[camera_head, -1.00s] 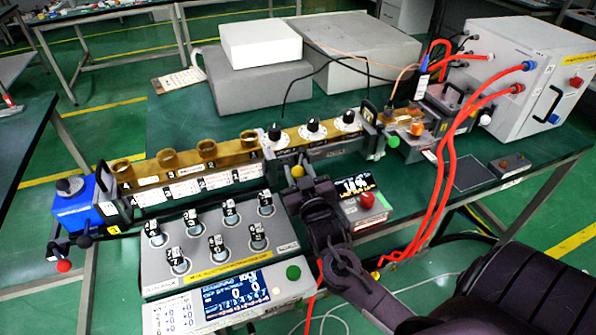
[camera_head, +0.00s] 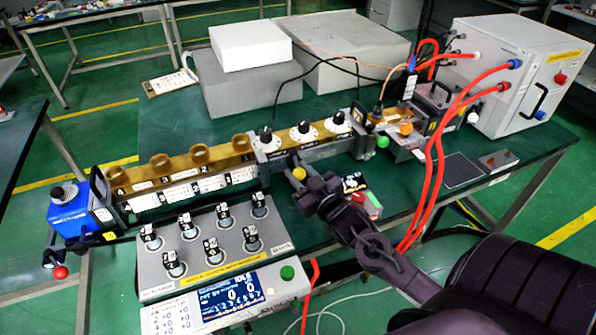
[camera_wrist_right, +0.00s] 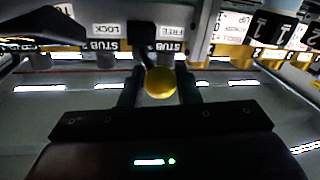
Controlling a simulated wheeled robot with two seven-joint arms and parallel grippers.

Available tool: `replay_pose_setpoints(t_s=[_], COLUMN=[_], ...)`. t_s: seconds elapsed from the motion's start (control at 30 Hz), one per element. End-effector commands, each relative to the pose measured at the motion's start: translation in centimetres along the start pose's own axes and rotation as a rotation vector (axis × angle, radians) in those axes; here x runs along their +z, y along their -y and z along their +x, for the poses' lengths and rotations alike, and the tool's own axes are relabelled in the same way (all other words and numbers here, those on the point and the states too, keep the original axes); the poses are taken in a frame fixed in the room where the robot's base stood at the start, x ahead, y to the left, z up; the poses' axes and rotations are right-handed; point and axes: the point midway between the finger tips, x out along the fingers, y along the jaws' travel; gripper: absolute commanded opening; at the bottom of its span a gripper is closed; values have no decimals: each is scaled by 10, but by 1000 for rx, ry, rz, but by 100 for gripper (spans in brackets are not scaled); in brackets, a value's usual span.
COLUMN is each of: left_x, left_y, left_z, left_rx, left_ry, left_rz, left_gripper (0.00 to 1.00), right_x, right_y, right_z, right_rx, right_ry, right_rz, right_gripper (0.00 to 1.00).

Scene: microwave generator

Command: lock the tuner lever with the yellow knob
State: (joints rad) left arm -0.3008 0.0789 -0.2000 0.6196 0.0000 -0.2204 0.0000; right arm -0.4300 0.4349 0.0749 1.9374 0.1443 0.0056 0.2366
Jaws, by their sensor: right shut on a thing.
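The tuner (camera_head: 312,150) is a grey block with several black-and-white dials on the rail. Its lever ends in a yellow knob (camera_head: 299,173) at the front face. My right gripper (camera_head: 298,180) is shut on the yellow knob. In the right wrist view the knob (camera_wrist_right: 160,82) sits between the two dark fingers. The knob's rear side is hidden. My left gripper is not in view.
A grey panel of several black knobs (camera_head: 190,272) lies front left of my right gripper. Red cables (camera_head: 430,190) run down on the right. A brass rail (camera_head: 200,165) extends left.

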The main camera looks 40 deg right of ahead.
Motion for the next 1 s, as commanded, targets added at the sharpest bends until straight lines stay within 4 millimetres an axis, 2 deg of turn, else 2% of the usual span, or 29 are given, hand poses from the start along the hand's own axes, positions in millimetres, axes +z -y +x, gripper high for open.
replay_pose_setpoints(t_s=[0.03, 0.17, 0.2, 0.33, 0.67, 0.77, 1.0], left_x=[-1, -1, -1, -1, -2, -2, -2], left_y=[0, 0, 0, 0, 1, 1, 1], left_z=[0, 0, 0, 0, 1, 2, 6], left_rx=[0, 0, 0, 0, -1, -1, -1], left_ry=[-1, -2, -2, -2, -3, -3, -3], left_rz=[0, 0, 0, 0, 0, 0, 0], left_gripper=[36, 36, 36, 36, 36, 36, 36], right_x=[-4, -4, -4, -3, -1, 0, 0], right_y=[6, 7, 7, 6, 4, 4, 6], right_z=[1, 1, 1, 1, -3, -13, -50], right_rx=[-15, -16, -16, -13, -7, -8, -11], right_ry=[-8, -9, -9, -7, -2, -1, -1], right_rz=[6, 6, 6, 5, 3, 3, 3], right_gripper=[0, 0, 32, 48, 48, 48, 48])
